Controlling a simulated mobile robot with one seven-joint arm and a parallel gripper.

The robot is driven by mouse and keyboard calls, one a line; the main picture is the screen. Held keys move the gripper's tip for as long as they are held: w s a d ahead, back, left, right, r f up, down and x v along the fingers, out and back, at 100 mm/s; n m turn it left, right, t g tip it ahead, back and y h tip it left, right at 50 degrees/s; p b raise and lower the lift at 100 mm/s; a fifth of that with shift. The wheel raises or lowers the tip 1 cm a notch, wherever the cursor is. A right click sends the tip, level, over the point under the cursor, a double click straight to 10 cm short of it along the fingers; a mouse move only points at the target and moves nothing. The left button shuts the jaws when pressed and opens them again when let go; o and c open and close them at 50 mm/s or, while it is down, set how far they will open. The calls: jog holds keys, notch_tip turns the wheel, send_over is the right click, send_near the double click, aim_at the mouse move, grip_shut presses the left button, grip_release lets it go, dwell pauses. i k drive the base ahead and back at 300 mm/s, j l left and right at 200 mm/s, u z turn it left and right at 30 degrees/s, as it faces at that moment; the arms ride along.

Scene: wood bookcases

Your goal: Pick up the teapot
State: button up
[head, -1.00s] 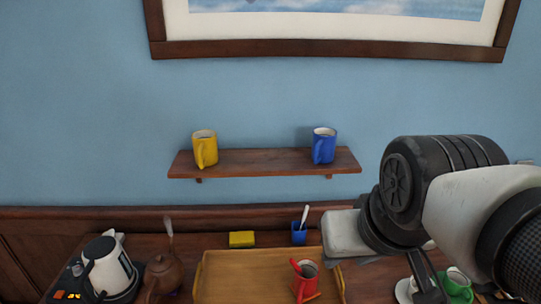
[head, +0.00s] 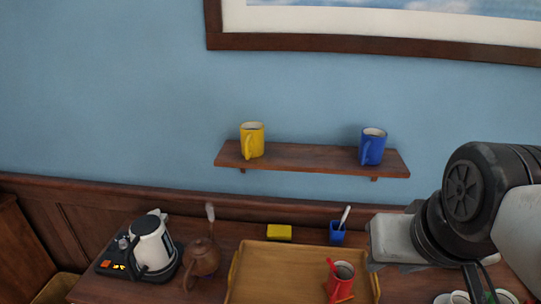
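The brown teapot (head: 203,257) stands upright on the wooden counter at the lower left, between the kettle and the tray. A light-coloured utensil sticks up just behind it. My gripper (head: 397,250) is at the right, well away from the teapot, with the tray between them in the picture. Its pale housing shows, but its fingers are mostly hidden, so its opening cannot be told.
A black-and-white kettle (head: 153,245) stands left of the teapot. To its right is a wooden tray (head: 275,262) with a red mug (head: 341,280). A yellow block (head: 279,232) and blue cup (head: 337,233) stand behind. A wall shelf (head: 311,159) holds yellow and blue mugs.

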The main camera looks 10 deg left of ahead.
aim_at(202, 256)
jog(key=j+u, duration=0.35)
jog(key=j, duration=0.95)
